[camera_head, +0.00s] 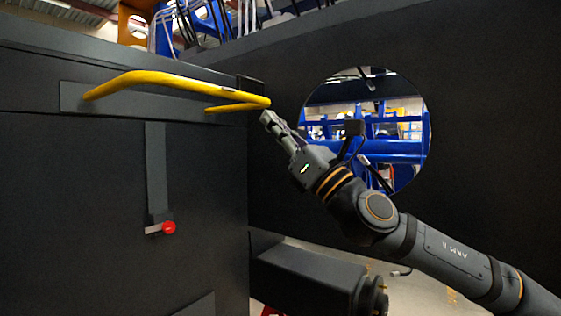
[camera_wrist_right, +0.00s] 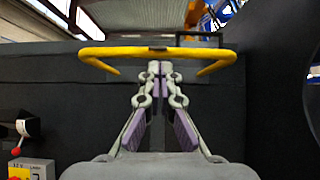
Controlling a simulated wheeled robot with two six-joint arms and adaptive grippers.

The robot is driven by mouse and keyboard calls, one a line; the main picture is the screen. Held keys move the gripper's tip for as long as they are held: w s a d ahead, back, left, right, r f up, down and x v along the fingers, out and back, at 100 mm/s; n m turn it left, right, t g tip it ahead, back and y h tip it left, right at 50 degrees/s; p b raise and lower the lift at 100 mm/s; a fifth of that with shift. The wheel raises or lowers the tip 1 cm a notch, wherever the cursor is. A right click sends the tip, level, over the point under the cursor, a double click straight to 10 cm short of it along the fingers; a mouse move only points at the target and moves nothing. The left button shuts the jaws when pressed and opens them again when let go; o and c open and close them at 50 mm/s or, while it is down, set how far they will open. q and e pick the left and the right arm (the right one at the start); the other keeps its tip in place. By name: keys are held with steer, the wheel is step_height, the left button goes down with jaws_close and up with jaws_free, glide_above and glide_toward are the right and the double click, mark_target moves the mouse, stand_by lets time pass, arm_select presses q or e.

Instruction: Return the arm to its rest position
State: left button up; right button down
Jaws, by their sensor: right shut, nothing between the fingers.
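My right gripper (camera_head: 267,118) is at the end of my right arm, which comes in from the right in the head view. Its fingers are shut and empty, with the tips close to the right end of the yellow handrail (camera_head: 160,78). In the right wrist view the gripper (camera_wrist_right: 157,68) points at the middle of the yellow rail (camera_wrist_right: 120,54). I cannot tell whether the tips touch the rail. My left gripper is not in view.
The dark chassis wall (camera_head: 90,190) fills the left of the head view. A red-knobbed lever (camera_head: 168,228) sits low on it. A round opening (camera_head: 410,110) in the dark panel lies behind my right arm. A dark block (camera_head: 305,275) juts out below the arm.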

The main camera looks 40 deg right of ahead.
arm_select(q)
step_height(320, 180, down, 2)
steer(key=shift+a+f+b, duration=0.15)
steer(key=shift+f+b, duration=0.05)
steer(key=shift+b, duration=0.4)
arm_select(e)
steer(key=shift+s+d+f, duration=0.1)
steer(key=shift+s+d, duration=0.1)
steer(key=shift+s, duration=0.45)
